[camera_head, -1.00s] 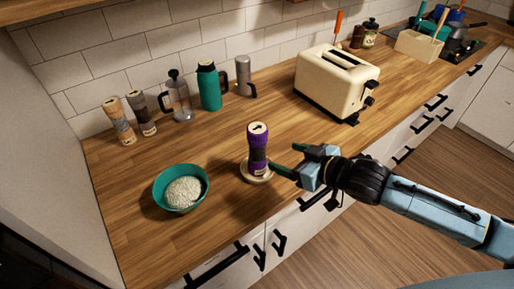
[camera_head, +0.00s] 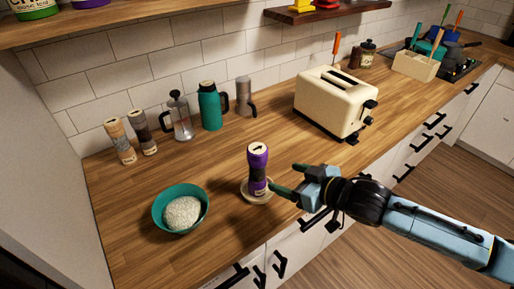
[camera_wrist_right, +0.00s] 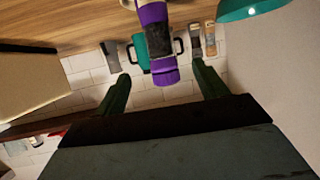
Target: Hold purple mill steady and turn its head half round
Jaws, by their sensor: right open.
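The purple mill (camera_head: 257,158) stands upright on a pale round coaster (camera_head: 249,198) near the counter's front edge. My right gripper (camera_head: 283,180) comes in from the right, level with the mill's lower half. Its near fingertip shows right beside the mill. In the right wrist view the mill (camera_wrist_right: 160,45) appears upside down between the two spread fingers (camera_wrist_right: 163,88). No contact can be made out. My left gripper is not in view.
A teal bowl of white grains (camera_head: 158,217) stands left of the mill. A cream toaster (camera_head: 325,105) stands behind right. Counter between is clear.

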